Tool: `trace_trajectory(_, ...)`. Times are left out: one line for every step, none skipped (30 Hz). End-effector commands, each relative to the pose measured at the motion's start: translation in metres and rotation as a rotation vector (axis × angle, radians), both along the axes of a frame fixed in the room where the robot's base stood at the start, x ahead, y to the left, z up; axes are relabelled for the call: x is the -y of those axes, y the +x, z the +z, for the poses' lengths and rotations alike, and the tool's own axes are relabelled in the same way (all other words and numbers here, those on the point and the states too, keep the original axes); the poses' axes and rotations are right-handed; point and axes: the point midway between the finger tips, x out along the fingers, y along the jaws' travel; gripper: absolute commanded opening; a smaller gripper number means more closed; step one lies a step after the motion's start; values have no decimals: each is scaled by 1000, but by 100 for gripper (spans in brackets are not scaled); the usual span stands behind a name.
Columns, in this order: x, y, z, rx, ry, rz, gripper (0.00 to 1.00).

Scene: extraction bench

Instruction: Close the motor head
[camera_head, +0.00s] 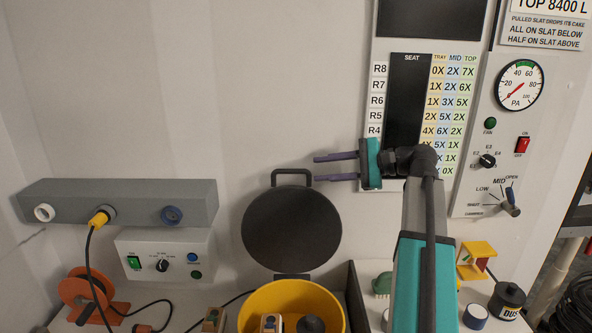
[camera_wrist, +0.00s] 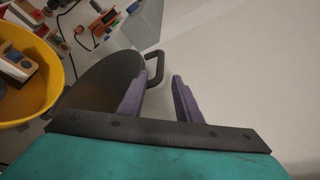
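The motor head is a dark round lid (camera_head: 291,229) standing open and upright, hinged at the back of a yellow bucket (camera_head: 254,303). Its bar handle (camera_head: 291,172) is at the top. My gripper (camera_head: 313,168) points left, with its purple fingers apart and empty. The fingertips are beside the handle's right end; the lower tip appears to overlap it. In the wrist view, the gripper (camera_wrist: 160,77) is open, with the handle (camera_wrist: 157,64) just past the fingertips and nearer the left finger. The lid (camera_wrist: 105,83) is partly hidden behind that finger. I cannot tell whether they touch.
Blocks and a dark knob lie within the bucket's mouth. A grey bar with ports (camera_head: 130,203) and a control box (camera_head: 166,254) are on the left. An orange cable reel (camera_head: 85,297) stands below them. A wall chart (camera_head: 440,115) is behind my arm.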

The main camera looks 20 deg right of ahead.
Motion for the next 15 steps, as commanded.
trace_trajectory(-7, 4, 0, -1, 0, 3, 31)
trace_trajectory(-10, 7, -1, -1, 1, 3, 31)
trace_trajectory(-14, 11, -3, -1, 1, 3, 31)
trace_trajectory(-18, 14, -4, 0, 1, 3, 31)
trace_trajectory(-21, 16, -5, -1, 1, 3, 31)
trace_trajectory(-25, 20, -6, -1, 1, 3, 31)
trace_trajectory(-28, 22, -7, -1, 0, 3, 31)
trace_trajectory(-31, 25, -8, 0, -1, 3, 31)
trace_trajectory(-35, 29, -9, 0, -1, 3, 31)
trace_trajectory(-38, 32, -10, -1, -1, 4, 31)
trace_trajectory(-41, 34, -11, 0, -1, 3, 31)
trace_trajectory(-45, 38, -13, -1, 0, 3, 31)
trace_trajectory(-48, 40, -14, -1, 1, 3, 31)
trace_trajectory(-51, 42, -15, -1, 1, 3, 31)
trace_trajectory(-54, 45, -16, -1, 1, 3, 31)
